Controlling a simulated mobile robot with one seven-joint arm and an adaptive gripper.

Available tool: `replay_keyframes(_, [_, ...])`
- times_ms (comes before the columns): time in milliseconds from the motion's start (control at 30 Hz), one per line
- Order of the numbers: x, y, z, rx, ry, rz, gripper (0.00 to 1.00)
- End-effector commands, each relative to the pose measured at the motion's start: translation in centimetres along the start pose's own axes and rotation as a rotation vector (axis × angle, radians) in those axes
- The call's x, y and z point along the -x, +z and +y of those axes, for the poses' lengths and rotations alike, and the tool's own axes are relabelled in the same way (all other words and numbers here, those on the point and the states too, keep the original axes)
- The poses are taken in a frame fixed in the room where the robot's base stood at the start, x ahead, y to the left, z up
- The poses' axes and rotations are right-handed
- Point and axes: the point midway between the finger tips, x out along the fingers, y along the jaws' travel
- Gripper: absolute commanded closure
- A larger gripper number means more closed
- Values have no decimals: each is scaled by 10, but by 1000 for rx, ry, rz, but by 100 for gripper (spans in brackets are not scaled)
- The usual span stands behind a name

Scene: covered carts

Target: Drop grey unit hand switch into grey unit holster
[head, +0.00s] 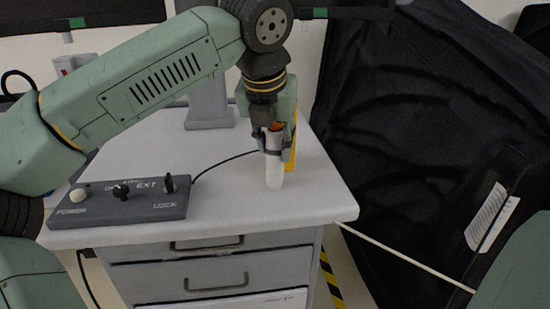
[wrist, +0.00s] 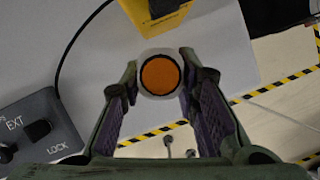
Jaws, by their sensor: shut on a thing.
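The hand switch is a white tapered cylinder (head: 274,173) with an orange round top, which shows in the wrist view (wrist: 160,75). My gripper (head: 273,150) is shut on it near its top, with the two fingers on either side. It is held roughly upright over the right part of the cart top; whether its lower end touches the surface I cannot tell. A grey upright part (head: 208,108) stands at the back of the cart.
A dark grey control box (head: 125,203) with knobs marked POWER, EXT and LOCK lies at the cart's front left. A black cable (head: 222,162) runs from it. The white cart top (head: 230,205) is bare between box and switch. Black drapery (head: 420,110) hangs at right.

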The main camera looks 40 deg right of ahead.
Motion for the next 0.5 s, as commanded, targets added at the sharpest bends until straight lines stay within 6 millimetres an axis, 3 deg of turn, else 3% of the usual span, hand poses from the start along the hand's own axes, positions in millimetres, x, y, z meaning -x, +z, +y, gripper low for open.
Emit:
replay_keyframes(300, [0,0,0,0,0,0,100])
replay_keyframes(500, [0,0,0,0,0,-1,100])
